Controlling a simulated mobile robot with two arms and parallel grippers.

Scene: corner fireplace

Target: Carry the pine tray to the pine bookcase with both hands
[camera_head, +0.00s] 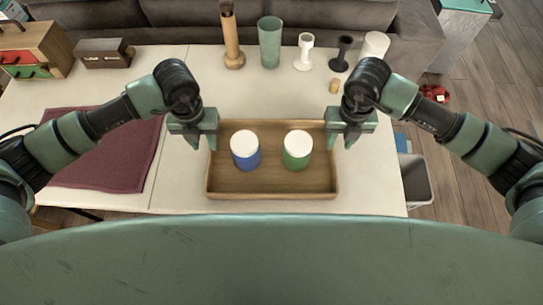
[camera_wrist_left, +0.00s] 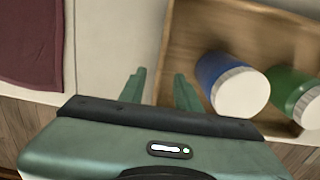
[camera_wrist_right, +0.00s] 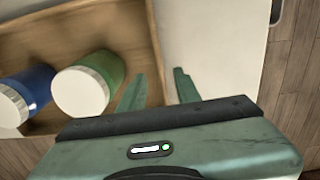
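The pine tray (camera_head: 270,193) lies on the white table and holds a blue jar (camera_head: 246,160) and a green jar (camera_head: 296,158), both with white lids. My left gripper (camera_head: 200,143) is at the tray's left side wall; in the left wrist view its open fingers (camera_wrist_left: 160,88) are apart, with the wall's line between them. My right gripper (camera_head: 342,140) is at the right side wall; in the right wrist view its open fingers (camera_wrist_right: 159,88) lie to either side of that wall. Neither visibly squeezes it. I see no bookcase that I can identify.
A maroon cloth (camera_head: 100,155) lies left of the tray. A wooden drawer box (camera_head: 35,48), a wooden vase (camera_head: 232,40), a green glass (camera_head: 270,42) and white goblet (camera_head: 304,50) stand behind. A grey bin (camera_head: 416,180) is right of the table; a sofa (camera_head: 170,18) is behind.

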